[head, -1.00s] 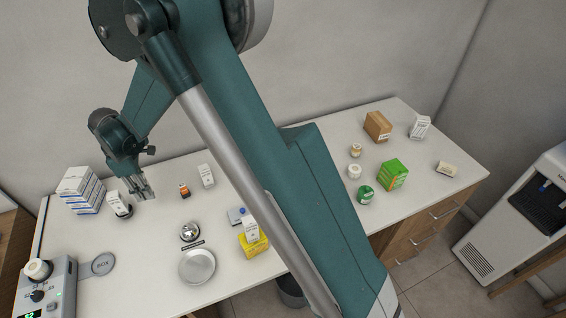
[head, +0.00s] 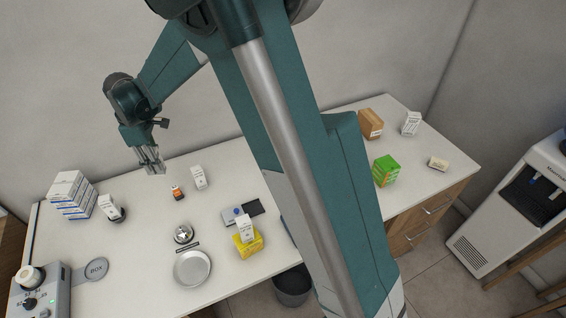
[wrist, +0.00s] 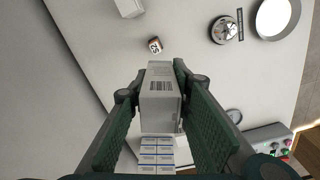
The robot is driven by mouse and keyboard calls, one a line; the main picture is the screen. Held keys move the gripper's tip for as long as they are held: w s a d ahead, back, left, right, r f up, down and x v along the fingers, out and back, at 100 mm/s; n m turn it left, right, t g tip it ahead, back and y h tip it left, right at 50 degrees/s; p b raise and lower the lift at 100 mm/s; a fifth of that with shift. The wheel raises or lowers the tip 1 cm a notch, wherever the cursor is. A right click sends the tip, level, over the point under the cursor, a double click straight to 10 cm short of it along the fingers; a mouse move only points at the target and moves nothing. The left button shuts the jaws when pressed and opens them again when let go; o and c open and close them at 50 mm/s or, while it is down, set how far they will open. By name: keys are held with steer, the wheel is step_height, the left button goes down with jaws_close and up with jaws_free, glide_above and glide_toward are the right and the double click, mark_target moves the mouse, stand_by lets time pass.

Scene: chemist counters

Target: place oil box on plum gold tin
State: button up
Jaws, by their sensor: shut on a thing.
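My gripper (head: 151,163) is above the left part of the counter. In the wrist view it (wrist: 159,72) is shut on a pale box (wrist: 160,100) with a barcode and small print, which I take to be the oil box. The held box is hard to make out in the head view. No tin can be named surely as the plum gold tin. A dark round item (head: 122,215) stands at the left with a white box (head: 107,204) against or on it; I cannot tell which. It is not seen in the wrist view.
A stack of white-blue boxes (head: 72,193) stands far left. My arm blocks the middle.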

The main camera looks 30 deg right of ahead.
steer(key=w+d+m, duration=0.2)
steer(key=d+m, duration=0.6)
steer(key=d, duration=2.2)
steer(key=s+d+m, duration=0.3)
steer(key=d, duration=0.8)
steer(key=s+d+m, duration=0.2)
steer(key=d+m, duration=0.1)
steer(key=d, duration=0.8)
steer(key=shift+s+d+f+b, duration=0.1)
steer(key=shift+s+f+b, duration=0.1)
steer(key=shift+f, duration=1.05)
steer(key=shift+s+f+b, duration=0.1)
steer(key=shift+f+b, duration=0.05)
steer(key=shift+f, duration=1.1)
steer(key=shift+f, duration=3.15)
steer(key=shift+f, duration=0.1)
steer(key=shift+f, duration=1.75)
